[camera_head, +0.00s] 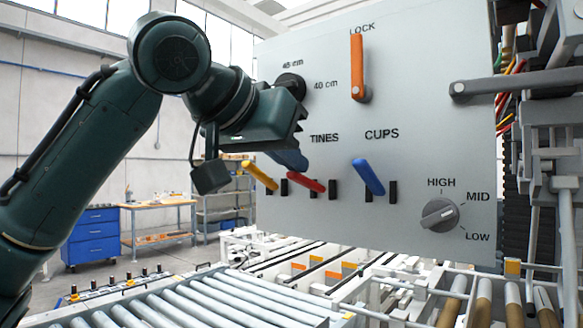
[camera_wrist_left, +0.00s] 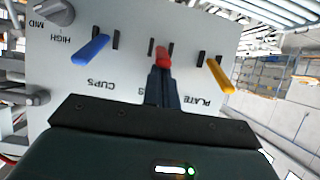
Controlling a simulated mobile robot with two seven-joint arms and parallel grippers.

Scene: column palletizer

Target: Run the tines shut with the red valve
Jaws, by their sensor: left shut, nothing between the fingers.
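The red valve (camera_head: 305,182) is a short lever under the TINES label on the grey panel (camera_head: 420,60). It slants slightly down to the right, between two black slots. In the left wrist view the red valve (camera_wrist_left: 162,58) stands just beyond my fingertips. My left gripper (camera_head: 300,165) is shut and empty, close above the red valve in the head view. In the wrist view its dark fingers (camera_wrist_left: 162,75) point at the lever; I cannot tell whether they touch it. My right gripper is not in view. The tines themselves cannot be made out.
A yellow lever (camera_head: 259,176) is left of the red one and a blue lever (camera_head: 368,177) is to the right. An orange LOCK handle (camera_head: 357,68), a black knob (camera_head: 291,86) and a grey HIGH/MID/LOW knob (camera_head: 440,215) share the panel. A roller conveyor (camera_head: 190,300) lies below.

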